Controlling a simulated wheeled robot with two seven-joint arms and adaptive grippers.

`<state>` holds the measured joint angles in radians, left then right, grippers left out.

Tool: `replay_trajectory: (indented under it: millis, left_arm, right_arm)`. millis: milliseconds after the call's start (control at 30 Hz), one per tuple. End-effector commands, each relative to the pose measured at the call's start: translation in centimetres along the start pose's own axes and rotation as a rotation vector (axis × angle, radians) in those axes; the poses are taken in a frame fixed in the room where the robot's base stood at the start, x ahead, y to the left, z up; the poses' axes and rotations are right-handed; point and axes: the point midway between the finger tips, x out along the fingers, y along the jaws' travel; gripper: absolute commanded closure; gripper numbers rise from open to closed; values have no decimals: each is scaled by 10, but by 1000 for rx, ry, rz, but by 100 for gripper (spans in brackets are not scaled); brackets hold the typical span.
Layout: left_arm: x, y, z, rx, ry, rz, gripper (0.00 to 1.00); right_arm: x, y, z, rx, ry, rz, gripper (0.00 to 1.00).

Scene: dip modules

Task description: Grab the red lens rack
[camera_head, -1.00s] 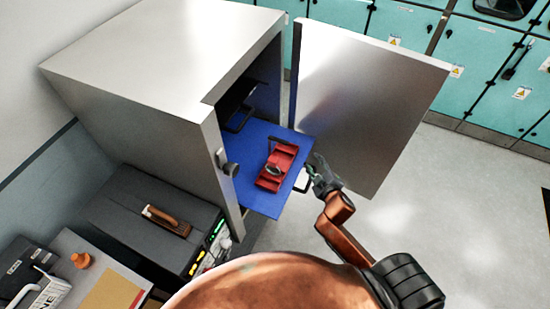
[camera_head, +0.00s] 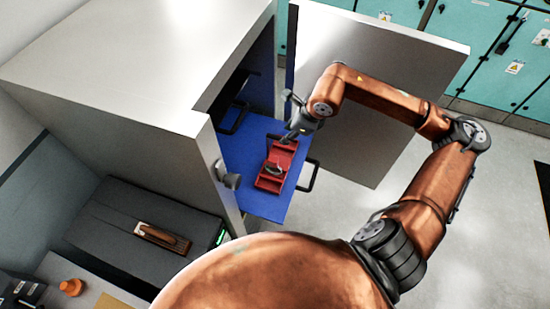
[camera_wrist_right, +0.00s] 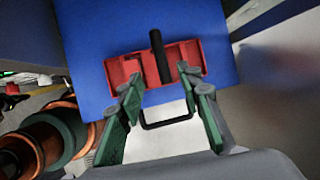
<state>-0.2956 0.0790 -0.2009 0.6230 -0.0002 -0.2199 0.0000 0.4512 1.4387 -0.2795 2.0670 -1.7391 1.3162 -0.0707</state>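The red lens rack (camera_head: 277,165) lies on the blue pull-out tray (camera_head: 240,160) in front of the open cabinet. A dark, lens-like piece sits in the middle of the rack. My right gripper (camera_head: 290,137) is above the rack's far end in the head view, pointing down. In the right wrist view, the gripper's green fingers (camera_wrist_right: 163,84) are open and spread. The red rack (camera_wrist_right: 122,70) lies ahead of them, with a black upright part in its middle. I cannot tell whether a fingertip touches the rack. My left gripper is not in view.
The grey metal cabinet (camera_head: 150,50) stands left of the tray, its door (camera_head: 390,55) swung open behind my right arm. A black handle (camera_head: 312,178) sticks out from the tray's edge. A dark box (camera_head: 120,225) with a brown-handled tool stands at lower left.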

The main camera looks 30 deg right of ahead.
Motion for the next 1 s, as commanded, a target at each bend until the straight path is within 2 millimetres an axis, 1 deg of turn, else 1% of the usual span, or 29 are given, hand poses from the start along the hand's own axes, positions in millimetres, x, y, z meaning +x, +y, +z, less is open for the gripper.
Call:
replay_trajectory:
  millis: [33, 100, 367, 500, 633, 733, 933, 1000]
  left_arm:
    - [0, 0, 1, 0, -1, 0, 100]
    - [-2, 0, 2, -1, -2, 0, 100]
    - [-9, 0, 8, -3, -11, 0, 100]
    - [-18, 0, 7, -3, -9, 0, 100]
    - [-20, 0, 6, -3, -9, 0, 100]
    - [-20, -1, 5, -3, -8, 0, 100]
    - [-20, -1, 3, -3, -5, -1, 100]
    - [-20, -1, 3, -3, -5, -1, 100]
  right_arm:
    - [1, -4, -3, -5, 16, -14, 67]
    - [6, -6, -5, -7, 24, -20, 67]
    - [33, -4, -2, -5, 21, -16, 67]
    - [53, -2, 2, -4, 20, -15, 67]
    - [70, -4, 0, -2, 22, -18, 67]
    - [75, -4, -1, -3, 21, -19, 67]
    - [76, -4, -1, -3, 22, -19, 67]
    - [76, -4, -2, -3, 22, -19, 71]
